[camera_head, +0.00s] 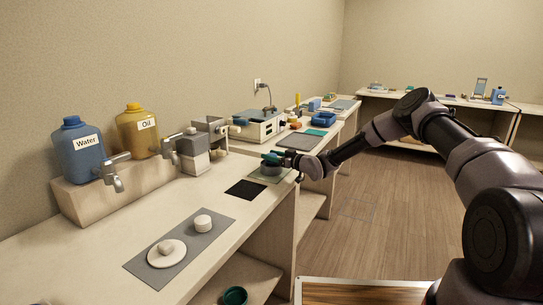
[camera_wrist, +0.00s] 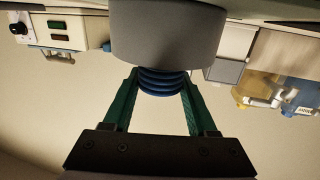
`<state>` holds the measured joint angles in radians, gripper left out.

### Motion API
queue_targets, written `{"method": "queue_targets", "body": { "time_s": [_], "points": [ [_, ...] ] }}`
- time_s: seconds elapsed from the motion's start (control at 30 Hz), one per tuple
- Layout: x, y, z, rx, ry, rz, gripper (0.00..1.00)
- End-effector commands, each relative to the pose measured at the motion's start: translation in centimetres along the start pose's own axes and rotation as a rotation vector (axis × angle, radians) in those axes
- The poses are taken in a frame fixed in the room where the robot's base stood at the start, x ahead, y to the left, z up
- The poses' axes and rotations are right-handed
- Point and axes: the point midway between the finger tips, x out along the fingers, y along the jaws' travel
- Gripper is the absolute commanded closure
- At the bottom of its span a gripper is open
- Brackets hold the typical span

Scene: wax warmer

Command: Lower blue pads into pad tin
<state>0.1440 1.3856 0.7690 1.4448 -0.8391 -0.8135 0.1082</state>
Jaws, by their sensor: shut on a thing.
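A round grey pad tin (camera_head: 271,169) stands on the counter, on a greenish mat (camera_head: 257,177). In the wrist view, which is upside down, the tin (camera_wrist: 168,35) fills the top middle. My gripper (camera_head: 271,158) is over the tin, reaching in from the right. Its two green fingers (camera_wrist: 160,82) are shut on a ribbed stack of blue pads (camera_wrist: 162,84). The pads show just past the tin's rim, between the fingers. Their far part is hidden by the tin's wall, so I cannot tell how deep they sit.
A black mat (camera_head: 245,190) lies just nearer on the counter. A dispenser (camera_head: 194,150), blue water jug (camera_head: 80,150) and yellow oil jug (camera_head: 138,130) stand along the wall. A grey mat (camera_head: 180,250) with white items lies nearest. A boxy device (camera_head: 258,125) stands beyond.

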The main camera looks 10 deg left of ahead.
Motion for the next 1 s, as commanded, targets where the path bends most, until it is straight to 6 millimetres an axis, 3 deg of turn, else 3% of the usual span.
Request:
{"method": "queue_targets", "body": {
  "time_s": [1.0],
  "points": [
    [0.1, 0.0, 1.6, 0.0, 0.0, 0.0, 0.95]
  ]
}}
